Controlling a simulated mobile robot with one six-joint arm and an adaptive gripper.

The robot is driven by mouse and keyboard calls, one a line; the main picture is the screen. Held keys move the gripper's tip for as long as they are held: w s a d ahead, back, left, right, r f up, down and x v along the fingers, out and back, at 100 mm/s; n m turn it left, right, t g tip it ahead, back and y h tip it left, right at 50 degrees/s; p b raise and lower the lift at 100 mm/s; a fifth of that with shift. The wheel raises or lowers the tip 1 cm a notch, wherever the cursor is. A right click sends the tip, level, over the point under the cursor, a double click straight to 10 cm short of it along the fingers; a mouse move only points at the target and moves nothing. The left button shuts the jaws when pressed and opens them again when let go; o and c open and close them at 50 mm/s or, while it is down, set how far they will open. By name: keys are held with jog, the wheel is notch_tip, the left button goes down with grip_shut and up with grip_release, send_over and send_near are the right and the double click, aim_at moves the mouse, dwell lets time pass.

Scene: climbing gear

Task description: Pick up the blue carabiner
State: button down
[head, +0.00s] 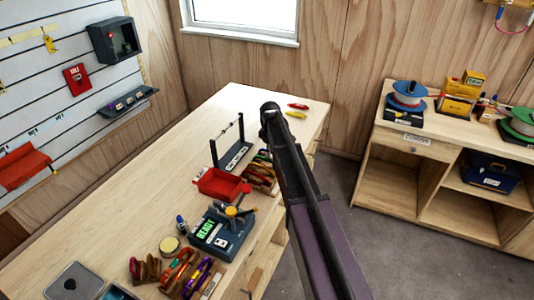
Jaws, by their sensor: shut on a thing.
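My dark arm reaches from the bottom right up over the right side of the workbench in the head view. I cannot make out my gripper or its fingers. No carabiner in view is clearly blue. A front group of carabiners (178,272) stands in a rack at the near edge of the bench, in orange, red, purple and other dark tones. A red carabiner (298,106) and a yellow carabiner (295,115) lie at the far right corner.
The red tray (222,184) and a dark device reading READY (222,234) stand mid-bench, with a black upright frame (232,150) behind. The bench's far left is clear. A shelf unit (418,165) with spools stands right, across a floor gap.

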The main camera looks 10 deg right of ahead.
jog(key=shift+r+p, duration=4.85)
jog(key=shift+r, duration=0.1)
jog(key=c, duration=1.3)
grip_release()
grip_shut()
jog(key=shift+f, duration=0.15)
notch_tip(320, 180, down, 5)
jog(key=b, duration=0.5)
jog(key=shift+s+f+b, duration=0.1)
jog(key=shift+f+b, duration=0.05)
jog(key=shift+b, duration=0.15)
